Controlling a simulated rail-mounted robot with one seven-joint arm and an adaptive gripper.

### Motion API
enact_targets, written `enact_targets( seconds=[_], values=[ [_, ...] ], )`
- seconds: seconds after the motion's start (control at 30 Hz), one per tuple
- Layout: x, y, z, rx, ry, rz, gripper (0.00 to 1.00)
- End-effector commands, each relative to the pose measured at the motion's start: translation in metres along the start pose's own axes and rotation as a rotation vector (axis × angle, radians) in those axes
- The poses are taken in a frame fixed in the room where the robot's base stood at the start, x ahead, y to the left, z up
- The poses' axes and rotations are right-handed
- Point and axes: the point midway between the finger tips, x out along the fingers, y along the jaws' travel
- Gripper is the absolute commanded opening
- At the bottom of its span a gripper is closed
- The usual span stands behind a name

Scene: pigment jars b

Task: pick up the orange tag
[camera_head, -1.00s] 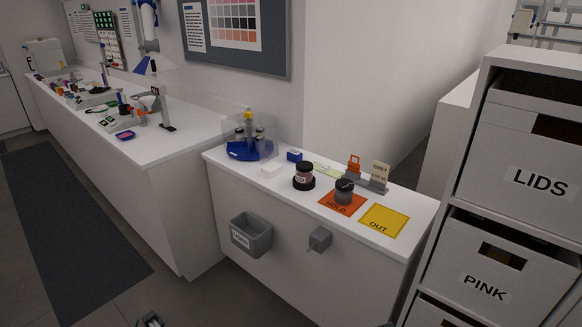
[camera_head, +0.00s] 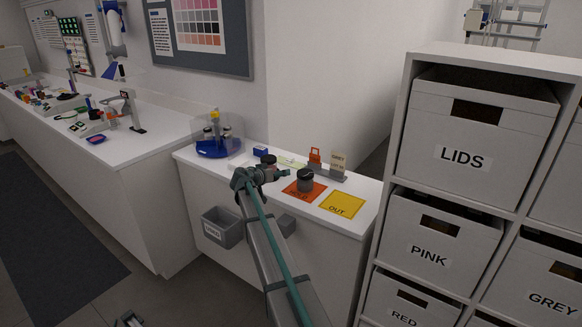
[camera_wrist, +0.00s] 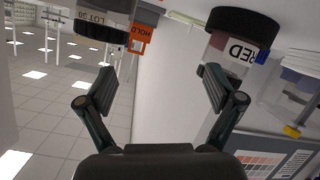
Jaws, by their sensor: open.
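The orange tag (camera_head: 315,156) stands upright in a grey holder (camera_head: 328,173) at the back of the white counter, left of a beige lot card (camera_head: 338,163). In the wrist view, which is upside down, the orange tag (camera_wrist: 140,38) reads "HOLD" and lies beyond the fingers, near the top. My gripper (camera_head: 284,173) is over the counter's front part, left of and nearer than the tag, and apart from it. In the wrist view my gripper (camera_wrist: 158,87) has its fingers spread with nothing between them.
A red-labelled jar (camera_wrist: 238,50) is close by the gripper, partly hidden behind it in the head view. A dark-lidded jar (camera_head: 305,182) stands on the orange mat (camera_head: 293,191). A yellow OUT mat (camera_head: 342,205) is clear. Shelves with bins (camera_head: 430,243) stand right.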

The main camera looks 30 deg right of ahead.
Motion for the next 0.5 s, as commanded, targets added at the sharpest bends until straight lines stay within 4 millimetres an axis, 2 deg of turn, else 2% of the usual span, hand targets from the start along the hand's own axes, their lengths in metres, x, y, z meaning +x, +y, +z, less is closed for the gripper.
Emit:
enact_targets(
  seconds=[0.03, 0.2, 0.3, 0.5],
  values=[
    [0.033, 0.006, -0.009, 0.062, 0.005, 0.012, 0.92],
    [0.103, 0.041, -0.040, 0.252, 0.027, 0.033, 0.92],
    [0.128, 0.058, -0.052, 0.324, 0.036, 0.040, 0.92],
    [0.149, 0.070, -0.061, 0.368, 0.042, 0.043, 0.92]
  ],
)
